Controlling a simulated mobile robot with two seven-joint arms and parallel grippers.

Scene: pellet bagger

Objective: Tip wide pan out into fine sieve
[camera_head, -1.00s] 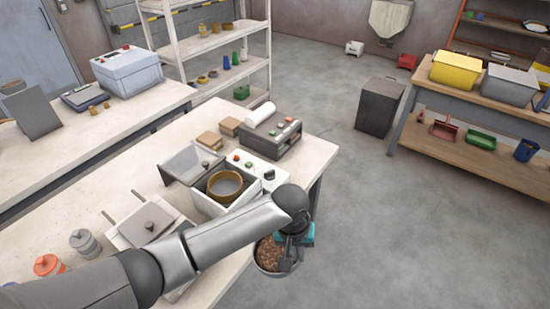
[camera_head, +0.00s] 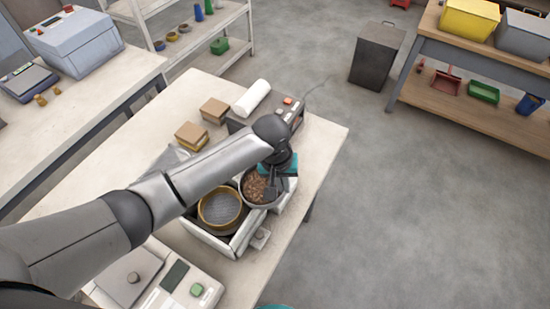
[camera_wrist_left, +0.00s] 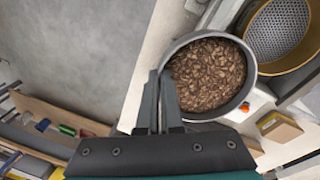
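The wide pan (camera_head: 256,190) is a round grey pan with brown pellets in it. It also shows in the left wrist view (camera_wrist_left: 207,75), and looks about level. My left gripper (camera_head: 272,186) is shut on its rim, with the fingers clear in the left wrist view (camera_wrist_left: 163,98). The fine sieve (camera_head: 220,207) has a brass-coloured ring and grey mesh, and sits in a white open box. The pan is right beside the sieve, at its upper right in the head view. The sieve mesh (camera_wrist_left: 280,30) looks empty. My right gripper's fingers are not in view.
The white box (camera_head: 236,244) stands near the table's right edge. A grey device with a white roll (camera_head: 252,97) and brown blocks (camera_head: 191,136) lie behind. A flat-plate device with a green button (camera_head: 197,289) is in front. Floor is clear to the right.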

